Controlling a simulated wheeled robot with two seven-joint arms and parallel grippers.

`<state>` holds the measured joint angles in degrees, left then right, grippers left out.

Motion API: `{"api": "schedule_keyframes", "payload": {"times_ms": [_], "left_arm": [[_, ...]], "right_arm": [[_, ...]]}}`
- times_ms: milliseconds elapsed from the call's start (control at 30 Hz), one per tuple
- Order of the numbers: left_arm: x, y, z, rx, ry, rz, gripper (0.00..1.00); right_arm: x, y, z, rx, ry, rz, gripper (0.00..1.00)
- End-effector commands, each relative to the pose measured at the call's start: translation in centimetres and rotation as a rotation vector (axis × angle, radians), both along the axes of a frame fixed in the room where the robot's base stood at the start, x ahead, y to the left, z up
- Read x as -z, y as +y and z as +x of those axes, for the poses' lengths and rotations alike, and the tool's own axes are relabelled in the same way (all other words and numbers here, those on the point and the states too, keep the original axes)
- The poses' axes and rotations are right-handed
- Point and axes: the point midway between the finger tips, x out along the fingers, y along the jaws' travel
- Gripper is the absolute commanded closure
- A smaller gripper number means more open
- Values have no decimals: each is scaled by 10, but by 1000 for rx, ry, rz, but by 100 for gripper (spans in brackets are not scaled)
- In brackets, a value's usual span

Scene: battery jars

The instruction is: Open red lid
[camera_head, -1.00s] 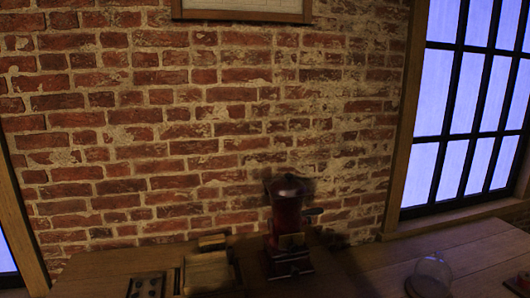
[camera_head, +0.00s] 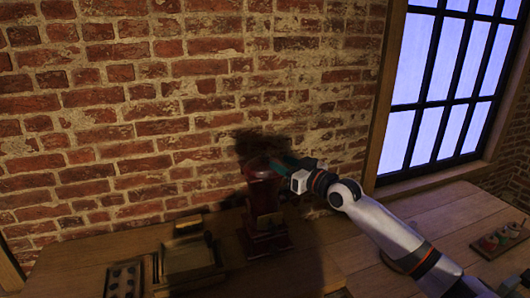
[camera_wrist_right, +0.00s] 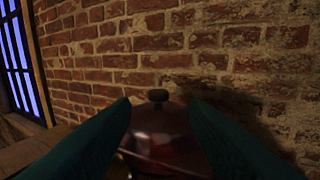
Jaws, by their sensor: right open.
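A dark red machine (camera_head: 264,205) stands on the wooden table against the brick wall. Its red lid (camera_wrist_right: 160,125) is domed, with a dark round knob (camera_wrist_right: 158,96) on top, and sits closed as far as I can see. My right gripper (camera_head: 280,166) is at the top of the machine, coming from the right. In the right wrist view, its two teal fingers (camera_wrist_right: 158,112) are spread, one on each side of the knob and lid. I cannot tell whether they touch the lid. My left gripper is not in view.
A wooden box-like device (camera_head: 190,252) and a small tray with round dark pieces (camera_head: 123,280) stand left of the machine. A board with small coloured items (camera_head: 500,240) lies at the right. The brick wall is close behind the machine.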

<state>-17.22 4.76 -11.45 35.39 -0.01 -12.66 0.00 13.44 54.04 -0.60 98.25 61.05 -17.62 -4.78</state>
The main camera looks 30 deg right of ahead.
Motion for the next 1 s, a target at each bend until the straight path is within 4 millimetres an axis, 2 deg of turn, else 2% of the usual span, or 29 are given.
{"api": "schedule_keyframes", "payload": {"times_ms": [33,200,433,600,867,1000], "left_arm": [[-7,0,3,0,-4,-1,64],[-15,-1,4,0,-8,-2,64],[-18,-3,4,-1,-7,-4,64],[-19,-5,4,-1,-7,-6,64],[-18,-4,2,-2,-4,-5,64],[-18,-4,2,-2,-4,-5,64]], "right_arm": [[-5,1,10,1,-3,5,59],[-4,6,39,0,-1,4,59],[-1,11,68,-1,-1,2,59],[0,13,76,-1,1,-1,59],[1,13,77,-1,2,-1,59],[1,13,77,-1,2,-1,78]]}}
